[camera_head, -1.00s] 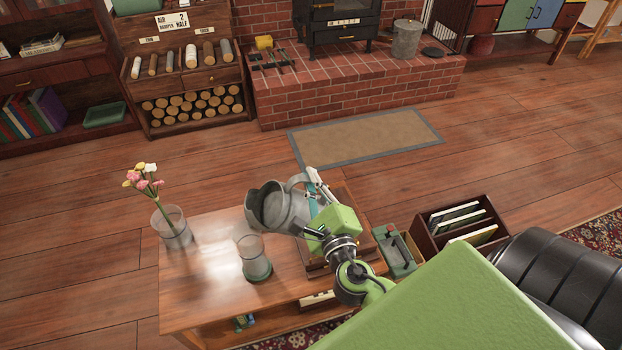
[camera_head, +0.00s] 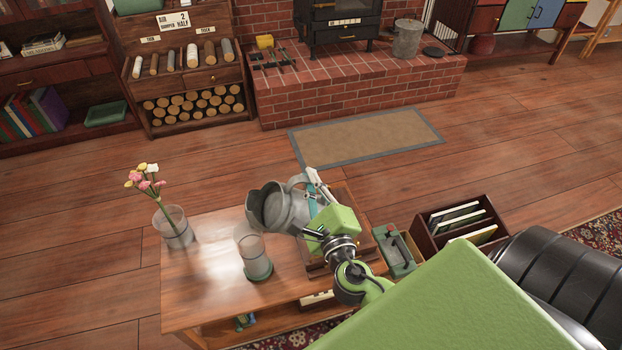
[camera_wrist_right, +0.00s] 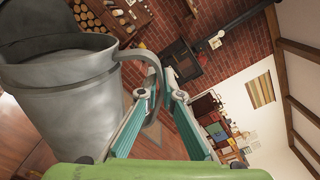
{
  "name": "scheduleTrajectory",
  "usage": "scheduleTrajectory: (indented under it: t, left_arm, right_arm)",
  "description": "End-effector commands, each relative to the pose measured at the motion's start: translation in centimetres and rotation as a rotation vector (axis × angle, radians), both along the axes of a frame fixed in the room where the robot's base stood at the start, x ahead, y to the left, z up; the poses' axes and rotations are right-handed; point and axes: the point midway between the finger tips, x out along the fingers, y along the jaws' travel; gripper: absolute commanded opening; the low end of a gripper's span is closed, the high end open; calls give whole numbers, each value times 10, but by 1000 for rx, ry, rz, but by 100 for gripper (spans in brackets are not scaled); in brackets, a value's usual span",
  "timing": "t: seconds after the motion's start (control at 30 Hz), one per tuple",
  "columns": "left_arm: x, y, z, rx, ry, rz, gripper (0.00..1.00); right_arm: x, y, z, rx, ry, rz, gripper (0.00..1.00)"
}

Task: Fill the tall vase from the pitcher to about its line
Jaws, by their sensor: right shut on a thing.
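The grey metal pitcher (camera_head: 282,208) is held over the low wooden table, tilted with its mouth toward the left. My right gripper (camera_head: 314,190) is shut on its handle; the right wrist view shows the pitcher (camera_wrist_right: 65,100) large at left, its handle between the teal fingers (camera_wrist_right: 160,88). No stream is clear to see. My left gripper is out of view.
A wider glass vase (camera_head: 173,228) with pink, yellow and white flowers stands at the table's left end. A green box-like object (camera_head: 396,252) and a dark wooden rack (camera_head: 462,224) are at the right. Bare tabletop (camera_head: 205,262) lies between the two vases.

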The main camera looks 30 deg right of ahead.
Motion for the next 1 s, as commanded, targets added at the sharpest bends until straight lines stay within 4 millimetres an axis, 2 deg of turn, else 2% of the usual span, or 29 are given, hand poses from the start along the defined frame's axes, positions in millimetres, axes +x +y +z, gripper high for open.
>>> scheduleTrajectory:
  t: [0.03, 1.0]
  left_arm:
    - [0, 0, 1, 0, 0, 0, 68]
    - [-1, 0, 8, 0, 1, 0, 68]
  right_arm:
    - [1, 0, 6, -2, -10, 0, 0]
    - [2, 2, 9, -24, -3, 1, 0]
